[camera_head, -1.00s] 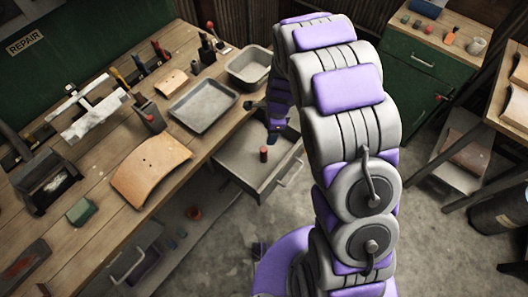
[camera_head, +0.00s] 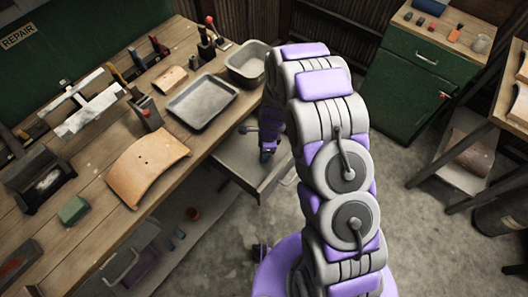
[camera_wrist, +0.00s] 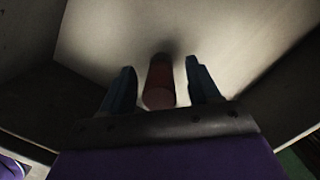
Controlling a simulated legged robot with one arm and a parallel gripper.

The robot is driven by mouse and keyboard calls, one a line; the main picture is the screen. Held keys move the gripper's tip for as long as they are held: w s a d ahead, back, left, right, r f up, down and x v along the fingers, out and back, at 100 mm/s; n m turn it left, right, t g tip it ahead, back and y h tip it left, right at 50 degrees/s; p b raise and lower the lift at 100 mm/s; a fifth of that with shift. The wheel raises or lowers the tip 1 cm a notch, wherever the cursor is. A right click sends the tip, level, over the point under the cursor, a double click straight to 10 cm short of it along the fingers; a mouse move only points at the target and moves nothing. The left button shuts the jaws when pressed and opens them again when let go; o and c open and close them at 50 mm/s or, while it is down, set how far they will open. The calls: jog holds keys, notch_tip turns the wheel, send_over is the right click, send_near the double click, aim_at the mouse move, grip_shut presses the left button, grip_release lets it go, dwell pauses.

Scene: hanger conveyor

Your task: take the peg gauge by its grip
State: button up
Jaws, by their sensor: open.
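The peg gauge shows in the wrist view as a short red upright cylinder (camera_wrist: 159,82), its grip, seen end-on over the pale drawer floor. My gripper (camera_wrist: 160,68) is open, with one dark blue finger on each side of the red grip. Gaps show between the grip and both fingers, so it is not clasped. In the head view my gripper (camera_head: 267,153) is down inside the open drawer (camera_head: 233,156) and hides the peg gauge. Whether the gauge has parts below the grip cannot be seen.
Drawer walls surround my gripper closely. The wooden workbench (camera_head: 92,215) beside it holds a metal tray (camera_head: 203,101), a grey bin (camera_head: 245,64), a curved tan panel (camera_head: 148,166) and several tools. A green cabinet (camera_head: 410,85) stands at the back right.

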jog(key=shift+f, duration=0.25)
jog(key=shift+r, duration=0.1)
jog(key=c, duration=1)
jog(key=shift+c, duration=0.2)
notch_tip(320, 180, up, 10)
jog(key=shift+p, duration=1.15)
